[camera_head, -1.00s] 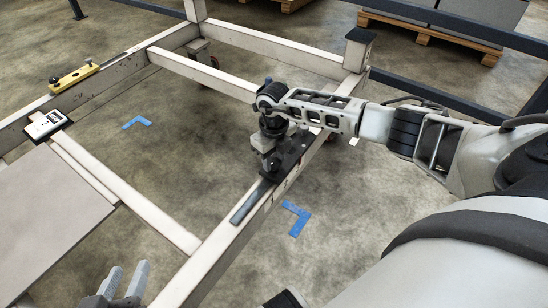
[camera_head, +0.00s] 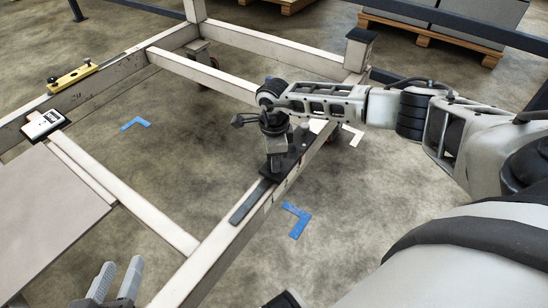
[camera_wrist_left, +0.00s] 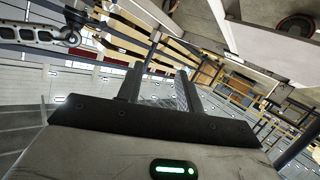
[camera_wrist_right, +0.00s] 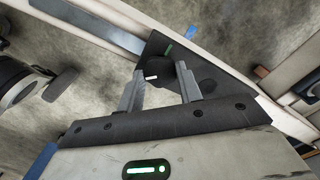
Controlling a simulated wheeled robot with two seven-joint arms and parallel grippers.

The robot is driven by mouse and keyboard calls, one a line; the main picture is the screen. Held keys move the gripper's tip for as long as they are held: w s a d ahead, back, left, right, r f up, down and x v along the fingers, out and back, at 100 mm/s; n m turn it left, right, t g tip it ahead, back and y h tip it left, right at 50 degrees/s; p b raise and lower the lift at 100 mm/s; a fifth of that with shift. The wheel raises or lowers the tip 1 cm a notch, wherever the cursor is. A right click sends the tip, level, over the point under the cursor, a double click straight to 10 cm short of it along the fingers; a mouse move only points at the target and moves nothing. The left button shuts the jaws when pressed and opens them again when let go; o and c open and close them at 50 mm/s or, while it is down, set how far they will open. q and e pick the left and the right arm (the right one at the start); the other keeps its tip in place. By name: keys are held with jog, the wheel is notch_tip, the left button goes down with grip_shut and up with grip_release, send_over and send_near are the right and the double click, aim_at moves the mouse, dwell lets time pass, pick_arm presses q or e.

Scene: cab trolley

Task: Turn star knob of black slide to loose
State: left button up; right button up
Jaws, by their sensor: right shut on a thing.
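The black slide (camera_head: 297,160) sits on the near pale beam of the trolley frame. It also shows in the right wrist view (camera_wrist_right: 215,82) as a dark plate with a green mark. My right gripper (camera_head: 274,173) points down over the slide. In the right wrist view its fingertips (camera_wrist_right: 160,74) are closed on the black star knob (camera_wrist_right: 159,68), which is partly hidden between them. The knob's lobes cannot be made out. My left gripper (camera_head: 117,275) is open and empty at the bottom left, well away from the slide; its spread fingers show in the left wrist view (camera_wrist_left: 160,88).
A grey panel (camera_head: 45,225) lies at the left of the frame. A yellow level (camera_head: 73,76) and a white device (camera_head: 43,123) sit on the far left beam. Blue corner marks (camera_head: 297,220) are on the floor. Loaded pallets (camera_head: 440,43) stand behind.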

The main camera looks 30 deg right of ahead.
jog(key=shift+n, duration=1.2)
pick_arm(q)
jog(key=shift+w+d+r+b, duration=0.15)
jog(key=shift+w+r+b, duration=0.05)
jog(key=shift+b, duration=0.25)
pick_arm(e)
jog(key=shift+n, duration=1.1)
pick_arm(q)
jog(key=shift+r, duration=0.1)
pick_arm(e)
jog(key=o, duration=1)
pick_arm(q)
jog(key=shift+s+f, duration=0.1)
jog(key=shift+f, duration=0.2)
